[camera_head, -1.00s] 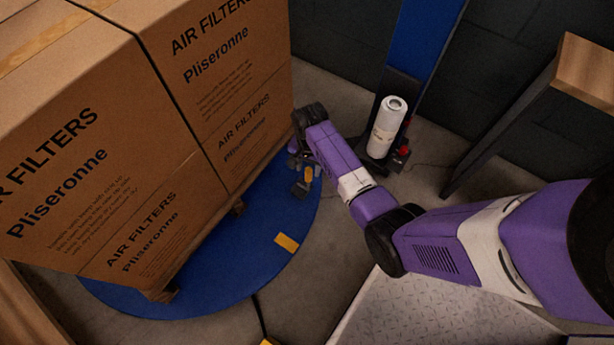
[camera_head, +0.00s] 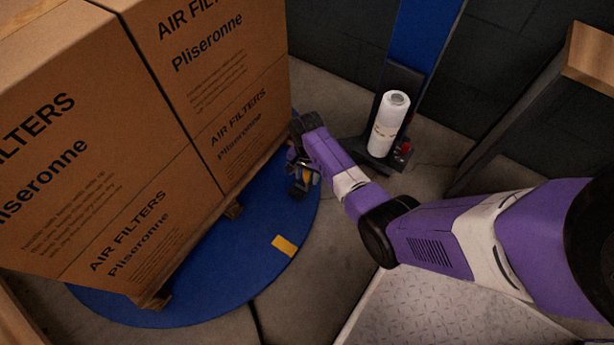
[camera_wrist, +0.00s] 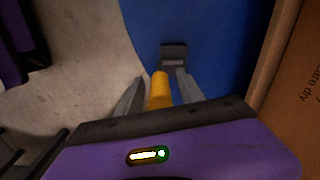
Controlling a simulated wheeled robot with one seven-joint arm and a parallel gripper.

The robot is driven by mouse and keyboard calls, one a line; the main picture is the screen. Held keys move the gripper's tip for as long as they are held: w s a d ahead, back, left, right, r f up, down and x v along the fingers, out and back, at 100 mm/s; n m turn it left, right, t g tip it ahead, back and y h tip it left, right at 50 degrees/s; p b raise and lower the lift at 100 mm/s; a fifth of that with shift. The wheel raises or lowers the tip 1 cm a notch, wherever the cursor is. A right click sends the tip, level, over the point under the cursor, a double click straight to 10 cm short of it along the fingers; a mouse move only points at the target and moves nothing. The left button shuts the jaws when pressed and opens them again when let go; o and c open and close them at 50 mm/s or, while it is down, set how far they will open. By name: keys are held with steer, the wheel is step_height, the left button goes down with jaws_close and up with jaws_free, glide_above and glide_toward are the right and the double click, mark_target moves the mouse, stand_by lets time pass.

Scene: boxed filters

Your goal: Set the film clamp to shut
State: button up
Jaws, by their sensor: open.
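The film clamp shows in the wrist view as a dark grey block (camera_wrist: 174,53) with a yellow lever (camera_wrist: 158,92), at the edge of the blue turntable (camera_wrist: 222,45). My gripper (camera_wrist: 160,78) is open, with one finger on each side of the lever. I cannot tell whether either finger touches it. In the head view my gripper (camera_head: 303,182) is low beside the boxed load, over the turntable's rim. It hides most of the clamp there; a bit of yellow shows between its parts. Whether the clamp is open or shut is not clear.
Stacked air filter boxes (camera_head: 150,150) stand on a pallet on the turntable, close to my gripper. A white film roll (camera_head: 389,125) stands at the blue mast (camera_head: 424,40) behind my arm. A wood-topped table (camera_head: 590,60) is at the right. Bare floor lies in front.

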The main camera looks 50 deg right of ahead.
jaws_close()
stand_by(1.4)
